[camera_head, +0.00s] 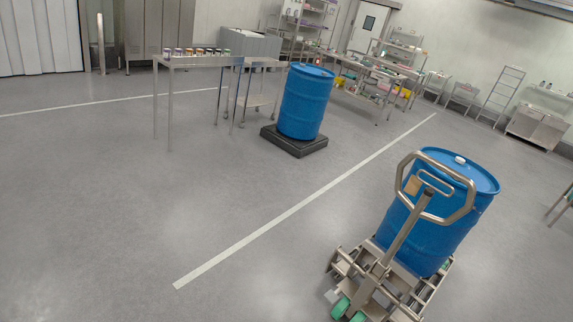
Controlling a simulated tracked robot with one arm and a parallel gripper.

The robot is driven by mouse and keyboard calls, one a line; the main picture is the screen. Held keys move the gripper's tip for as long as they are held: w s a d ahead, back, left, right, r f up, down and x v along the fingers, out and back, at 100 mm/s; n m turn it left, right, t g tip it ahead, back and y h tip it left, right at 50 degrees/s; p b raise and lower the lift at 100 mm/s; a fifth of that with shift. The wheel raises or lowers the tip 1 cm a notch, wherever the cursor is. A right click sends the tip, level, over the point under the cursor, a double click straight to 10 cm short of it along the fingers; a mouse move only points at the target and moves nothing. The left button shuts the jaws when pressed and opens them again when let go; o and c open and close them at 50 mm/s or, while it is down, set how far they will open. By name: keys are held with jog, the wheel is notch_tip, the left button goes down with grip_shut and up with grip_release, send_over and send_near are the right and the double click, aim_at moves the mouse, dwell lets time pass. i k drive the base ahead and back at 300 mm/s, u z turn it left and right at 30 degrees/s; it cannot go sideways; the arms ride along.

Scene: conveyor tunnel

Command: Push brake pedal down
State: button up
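A metal drum trolley (379,274) stands at the lower right with a blue drum (420,243) on it. Its hexagonal loop handle (468,199) rises in front of the drum on a post. Green wheels (340,307) show at its near bottom edge. A small pale part (331,296) beside the near wheel may be a brake pedal, but it is too small to tell, as is whether it is up or down. My gripper is not in the picture.
Another blue drum (305,103) stands on a black pallet (291,143). A metal table (203,63) with small jars is to its left. A white line (290,212) crosses the floor. Shelves and benches line the back wall. Floor left of the trolley is clear.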

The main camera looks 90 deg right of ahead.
aim_at(331, 296)
jog(key=z, duration=3.05)
jog(key=k, duration=0.75)
jog(key=z, duration=0.05)
jog(key=i, duration=0.75)
jog(key=u, duration=0.1)
